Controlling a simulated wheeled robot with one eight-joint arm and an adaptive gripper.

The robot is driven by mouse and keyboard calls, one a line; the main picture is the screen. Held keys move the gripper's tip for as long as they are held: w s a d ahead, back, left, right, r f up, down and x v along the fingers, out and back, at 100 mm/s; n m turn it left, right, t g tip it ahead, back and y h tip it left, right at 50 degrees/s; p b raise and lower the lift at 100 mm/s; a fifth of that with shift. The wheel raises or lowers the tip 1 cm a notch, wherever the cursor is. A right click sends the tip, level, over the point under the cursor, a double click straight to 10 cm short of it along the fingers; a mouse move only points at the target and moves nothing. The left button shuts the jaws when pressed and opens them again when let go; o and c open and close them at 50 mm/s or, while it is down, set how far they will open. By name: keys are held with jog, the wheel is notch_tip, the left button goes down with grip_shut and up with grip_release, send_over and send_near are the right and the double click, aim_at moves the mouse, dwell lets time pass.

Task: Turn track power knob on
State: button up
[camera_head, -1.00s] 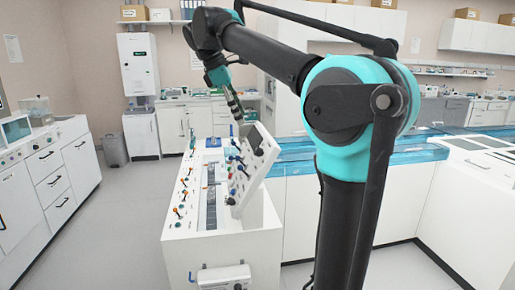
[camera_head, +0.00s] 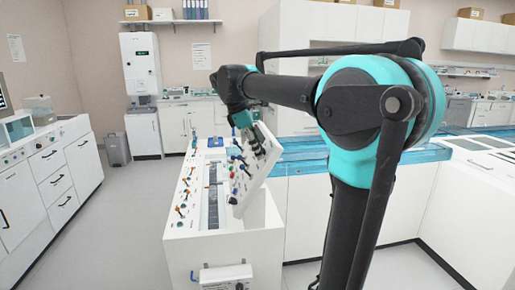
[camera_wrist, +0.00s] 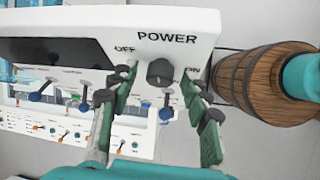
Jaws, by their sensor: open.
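The track power knob (camera_wrist: 160,72) is a black round knob on a white panel face (camera_wrist: 205,25) in the wrist view. POWER is printed above it, OFF to its left and ON to its right. Which way it points is too small to tell. My gripper (camera_wrist: 160,86) is open, with one green-padded finger on either side below the knob; contact cannot be told. In the head view, my gripper (camera_head: 254,136) is at the upper part of the tilted control panel (camera_head: 240,196), and the knob cannot be made out there.
Small levers and coloured knobs (camera_wrist: 85,92) cover the console below and left of the power knob. A wooden barrel (camera_wrist: 240,80) stands close on the right in the wrist view. In the head view, the white console (camera_head: 215,248) stands beside open floor (camera_head: 125,225) on the left.

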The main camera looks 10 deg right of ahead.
grip_shut()
dwell(0.3)
jog(key=m+t, duration=0.2)
jog(key=shift+s+a+m+h, duration=0.1)
jog(key=shift+s+m+h, duration=0.2)
jog(key=shift+m, duration=0.1)
jog(key=m+t, duration=0.1)
jog(key=m+t+h, duration=0.1)
jog(key=m+t, duration=0.1)
jog(key=shift+a+f, duration=0.1)
jog(key=shift+f, duration=0.1)
jog(key=m+h, duration=0.1)
jog(key=m, duration=0.1)
jog(key=m+t+h, duration=0.1)
jog(key=m, duration=0.1)
jog(key=shift+s+a+f+t, duration=0.1)
jog(key=shift+s+f+t, duration=0.1)
jog(key=shift+t, duration=0.1)
jog(key=shift+f+m+t+h, duration=0.2)
jog(key=shift+m+t+h, duration=0.2)
jog(key=shift+m+h, duration=1.5)
jog(key=shift+m, duration=0.5)
